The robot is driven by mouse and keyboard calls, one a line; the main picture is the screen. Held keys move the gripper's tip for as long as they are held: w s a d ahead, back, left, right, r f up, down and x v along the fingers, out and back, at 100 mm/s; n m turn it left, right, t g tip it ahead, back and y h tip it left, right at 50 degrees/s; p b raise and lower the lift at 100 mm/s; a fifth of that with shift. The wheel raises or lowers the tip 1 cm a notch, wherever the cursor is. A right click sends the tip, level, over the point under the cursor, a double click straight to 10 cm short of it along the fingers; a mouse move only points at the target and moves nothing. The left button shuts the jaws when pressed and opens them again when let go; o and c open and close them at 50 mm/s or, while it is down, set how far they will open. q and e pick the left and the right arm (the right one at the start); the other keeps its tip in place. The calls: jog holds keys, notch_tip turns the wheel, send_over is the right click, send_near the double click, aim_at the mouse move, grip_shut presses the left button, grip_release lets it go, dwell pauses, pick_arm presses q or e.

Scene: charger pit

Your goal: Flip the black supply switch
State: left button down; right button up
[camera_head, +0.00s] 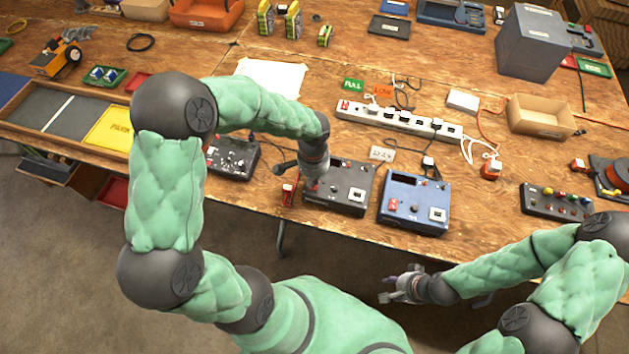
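The black supply (349,199) is a dark box near the table's front edge. A bit of red, apparently its switch (313,186), shows at the left of its top panel. My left gripper (314,179) points down over this left part, right at the switch. Its fingers are mostly hidden by my wrist, so I cannot tell whether they touch the switch or how far they are apart. The switch's position is not readable. My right gripper (388,291) is empty, in front of the table and below its edge, with its fingers apart.
A blue supply (414,201) with a red switch stands just right of the black one. A small red item (288,194) and a dark panel box (233,158) are to the left. A white power strip (400,121) with cables lies behind. A white card (382,154) lies between.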

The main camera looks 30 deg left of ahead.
pick_arm(q)
jog(key=shift+r+p, duration=1.7)
jog(key=shift+r, duration=0.8)
pick_arm(e)
notch_tip(320, 180, up, 4)
jog(key=shift+f, duration=0.1)
pick_arm(q)
jog(key=shift+f, duration=0.1)
